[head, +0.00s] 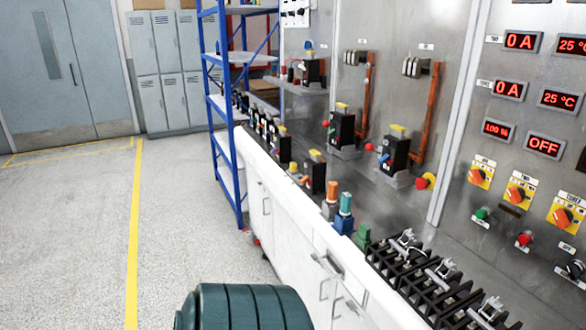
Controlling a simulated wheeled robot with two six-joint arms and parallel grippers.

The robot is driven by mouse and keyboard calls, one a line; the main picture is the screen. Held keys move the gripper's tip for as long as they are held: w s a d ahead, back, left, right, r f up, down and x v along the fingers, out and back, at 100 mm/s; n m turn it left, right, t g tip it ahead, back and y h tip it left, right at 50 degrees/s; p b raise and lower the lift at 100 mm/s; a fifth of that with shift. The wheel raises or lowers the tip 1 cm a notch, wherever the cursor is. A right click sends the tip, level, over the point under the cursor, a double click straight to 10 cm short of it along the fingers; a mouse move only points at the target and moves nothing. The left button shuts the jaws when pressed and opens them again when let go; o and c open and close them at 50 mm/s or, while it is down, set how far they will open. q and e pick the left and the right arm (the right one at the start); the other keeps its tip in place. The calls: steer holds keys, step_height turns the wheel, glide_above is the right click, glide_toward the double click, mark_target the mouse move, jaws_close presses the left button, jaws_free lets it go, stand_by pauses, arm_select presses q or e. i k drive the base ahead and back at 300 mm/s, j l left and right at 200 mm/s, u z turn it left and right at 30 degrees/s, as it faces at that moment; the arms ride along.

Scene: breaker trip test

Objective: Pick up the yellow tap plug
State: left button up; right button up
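I see no separate yellow tap plug that I can name for certain. Small yellow tops show on several black breaker units: one on the unit against the panel (342,107), one on the unit to its right (397,130), and smaller ones on units along the counter (315,155). An orange-topped plug (333,188) and a teal-topped plug (346,204) stand upright near the counter's front edge, the teal one in a blue base. A green block (363,237) stands beside them. Neither of my grippers is in view.
A white counter (255,165) with drawers runs along the metal panel (455,60) at right. Black clamp racks (425,275) fill its near end. Red displays and orange knobs (518,192) are on the panel. A blue shelf rack (228,150) stands beyond. The floor at left is clear.

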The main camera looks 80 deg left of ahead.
mark_target(293, 165)
steer(key=u, duration=2.4)
